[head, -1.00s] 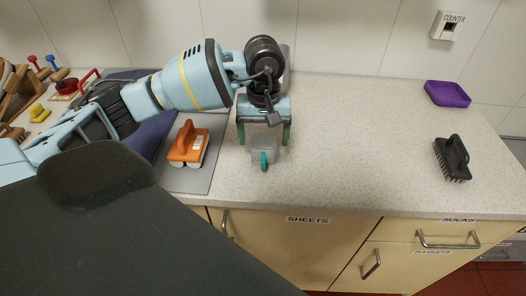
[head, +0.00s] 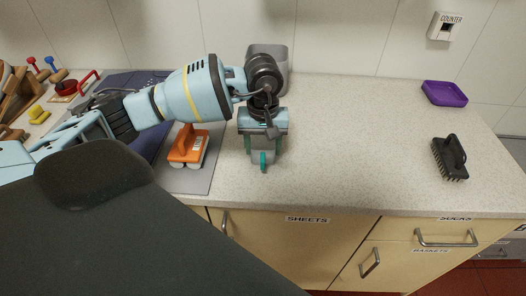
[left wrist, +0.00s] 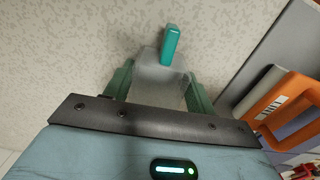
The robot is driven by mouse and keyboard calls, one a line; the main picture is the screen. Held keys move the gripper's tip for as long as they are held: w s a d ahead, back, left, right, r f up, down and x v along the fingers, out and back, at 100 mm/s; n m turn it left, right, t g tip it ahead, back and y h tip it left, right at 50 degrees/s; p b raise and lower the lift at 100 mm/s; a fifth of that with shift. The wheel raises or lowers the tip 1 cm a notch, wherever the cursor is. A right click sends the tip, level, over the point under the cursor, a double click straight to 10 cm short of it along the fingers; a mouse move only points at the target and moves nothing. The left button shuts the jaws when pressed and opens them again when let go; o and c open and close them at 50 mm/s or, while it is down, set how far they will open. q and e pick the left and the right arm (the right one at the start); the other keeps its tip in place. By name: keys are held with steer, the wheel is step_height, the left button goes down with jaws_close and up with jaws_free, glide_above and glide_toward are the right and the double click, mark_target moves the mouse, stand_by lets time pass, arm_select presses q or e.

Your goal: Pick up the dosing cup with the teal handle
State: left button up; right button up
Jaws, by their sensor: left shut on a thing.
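The dosing cup (head: 263,157) is a small translucent grey cup with a teal handle (head: 264,162) facing the counter's front edge. It also shows in the left wrist view (left wrist: 158,78), its teal handle pointing away from the gripper. My left gripper (head: 262,150) comes down over it with its green fingers, one on each side, shut on the cup's body. I cannot tell whether the cup is touching the counter. My right gripper is not in view.
A grey container (head: 268,58) stands behind my gripper. A black brush (head: 451,157) and a purple tray (head: 445,93) lie at right. The counter's middle is clear.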

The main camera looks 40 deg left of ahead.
arm_select(q)
steer(key=shift+r, duration=0.45)
step_height(320, 180, up, 2)
steer(key=shift+r+b, duration=0.15)
steer(key=shift+b, duration=0.15)
steer(key=s+a+r+b, duration=0.1)
steer(key=s, duration=0.7)
steer(key=s+a+b, duration=0.1)
steer(key=s+a, duration=0.1)
steer(key=s, duration=0.5)
steer(key=shift+s+a+r, duration=0.3)
steer(key=shift+s+r, duration=0.05)
steer(key=shift+r, duration=0.05)
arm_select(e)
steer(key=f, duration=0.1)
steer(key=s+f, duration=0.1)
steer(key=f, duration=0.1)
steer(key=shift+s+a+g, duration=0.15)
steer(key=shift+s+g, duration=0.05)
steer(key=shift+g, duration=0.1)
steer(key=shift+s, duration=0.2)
arm_select(q)
steer(key=shift+d, duration=0.1)
